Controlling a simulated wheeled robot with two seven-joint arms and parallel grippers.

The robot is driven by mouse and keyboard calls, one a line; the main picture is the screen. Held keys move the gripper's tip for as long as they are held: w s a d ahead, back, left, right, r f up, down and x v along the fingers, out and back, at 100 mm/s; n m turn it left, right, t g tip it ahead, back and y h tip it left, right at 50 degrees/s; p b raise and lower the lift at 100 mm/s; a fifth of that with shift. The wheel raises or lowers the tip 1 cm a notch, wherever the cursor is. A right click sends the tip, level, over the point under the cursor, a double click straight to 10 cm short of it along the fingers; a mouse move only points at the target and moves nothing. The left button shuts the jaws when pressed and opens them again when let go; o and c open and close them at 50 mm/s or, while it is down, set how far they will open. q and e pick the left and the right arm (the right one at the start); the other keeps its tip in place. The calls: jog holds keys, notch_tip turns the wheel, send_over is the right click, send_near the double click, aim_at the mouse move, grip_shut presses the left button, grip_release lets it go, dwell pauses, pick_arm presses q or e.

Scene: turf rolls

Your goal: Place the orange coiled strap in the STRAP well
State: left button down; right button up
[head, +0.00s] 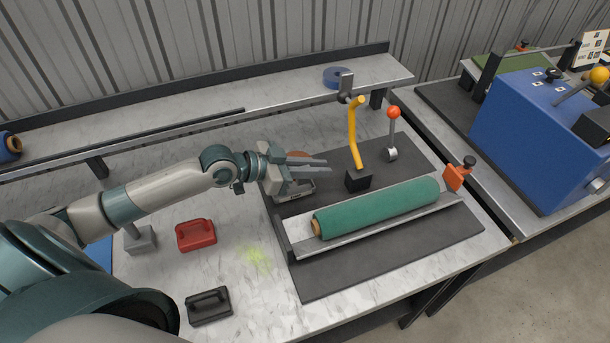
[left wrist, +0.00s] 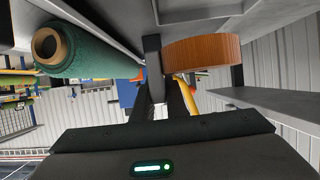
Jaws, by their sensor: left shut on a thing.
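My left gripper (head: 328,166) reaches in from the left over the rear left of the dark mat on the bench. It is shut on the orange coiled strap (head: 297,154), of which only a small part shows behind the fingers. In the left wrist view the strap (left wrist: 202,52) shows as a wide orange-brown coil beside the fingers (left wrist: 162,88). A shallow grey metal tray (head: 302,191) lies just below the gripper, partly hidden by it. I cannot read a STRAP label on it. My right gripper is not in view.
A green turf roll (head: 378,208) lies in a metal cradle right of the gripper. A yellow bent handle (head: 355,130) and a red-knobbed lever (head: 393,130) stand behind it. A red case (head: 196,235) and a black case (head: 208,306) lie at the front left. A shelf (head: 210,95) runs behind.

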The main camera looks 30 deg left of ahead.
aim_at(305, 188)
pick_arm(q)
jog(key=a, duration=0.1)
jog(key=a+f, duration=0.2)
jog(key=shift+w+a, duration=0.25)
jog(key=shift+w, duration=0.05)
jog(key=shift+f, duration=2)
jog(key=shift+f, duration=0.2)
jog(key=c, duration=1.8)
grip_release()
jog(key=shift+s, duration=0.1)
jog(key=shift+o, duration=0.2)
